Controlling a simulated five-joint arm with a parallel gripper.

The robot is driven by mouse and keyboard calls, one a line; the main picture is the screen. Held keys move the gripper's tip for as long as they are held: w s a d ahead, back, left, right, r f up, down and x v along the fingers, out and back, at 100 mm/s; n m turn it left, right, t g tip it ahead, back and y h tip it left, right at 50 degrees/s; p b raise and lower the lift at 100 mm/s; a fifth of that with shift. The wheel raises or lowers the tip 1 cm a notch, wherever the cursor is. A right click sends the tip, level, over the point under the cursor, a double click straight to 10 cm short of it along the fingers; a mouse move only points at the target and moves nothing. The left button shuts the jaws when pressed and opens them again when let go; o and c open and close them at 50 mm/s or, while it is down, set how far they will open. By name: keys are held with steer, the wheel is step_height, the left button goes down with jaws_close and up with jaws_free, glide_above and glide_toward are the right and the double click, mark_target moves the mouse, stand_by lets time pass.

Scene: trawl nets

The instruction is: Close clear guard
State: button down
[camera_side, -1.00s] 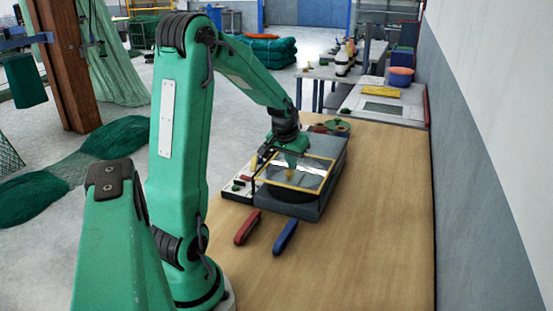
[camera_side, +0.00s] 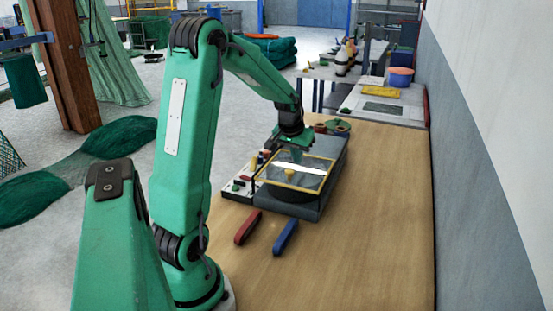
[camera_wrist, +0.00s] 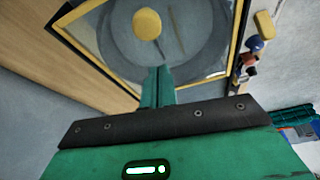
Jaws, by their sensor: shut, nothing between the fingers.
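The clear guard (camera_side: 312,172) is a see-through panel with a yellow frame. In the side view it sits over a dark grey machine (camera_side: 328,190) on the wooden bench and looks tilted; its exact angle is hard to tell. In the wrist view the guard's yellow frame (camera_wrist: 92,62) surrounds a grey disc (camera_wrist: 165,40) with a yellow knob (camera_wrist: 147,24) seen through the panel. My gripper (camera_wrist: 158,72) is shut and empty, with its fingertips at the guard's near edge. In the side view my gripper (camera_side: 297,153) is behind the guard's far edge; contact cannot be told.
A red-handled tool (camera_side: 248,227) and a blue-handled tool (camera_side: 285,237) lie on the bench in front of the machine. Small coloured parts (camera_side: 238,184) sit on a pale panel to its left. A green coil (camera_side: 338,127) lies behind. The bench's right side is clear.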

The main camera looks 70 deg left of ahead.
steer(key=shift+w+a, duration=0.25)
steer(key=shift+w, duration=0.15)
steer(key=v, duration=1)
steer(key=shift+s+r, duration=0.1)
steer(key=shift+s, duration=0.05)
steer(key=s+d+r+m+t, duration=0.1)
steer(key=s+d+r+m, duration=0.1)
steer(key=d, duration=0.6)
steer(key=s+d+r+m, duration=0.1)
steer(key=s+d+m, duration=0.1)
steer(key=d, duration=0.6)
steer(key=s+d+f+m+t+h, duration=0.1)
steer(key=s+d+f+m+h, duration=0.1)
steer(key=s+d, duration=0.6)
steer(key=shift+s+d+m, duration=0.2)
steer(key=shift+d+m, duration=0.4)
steer(key=shift+d, duration=0.75)
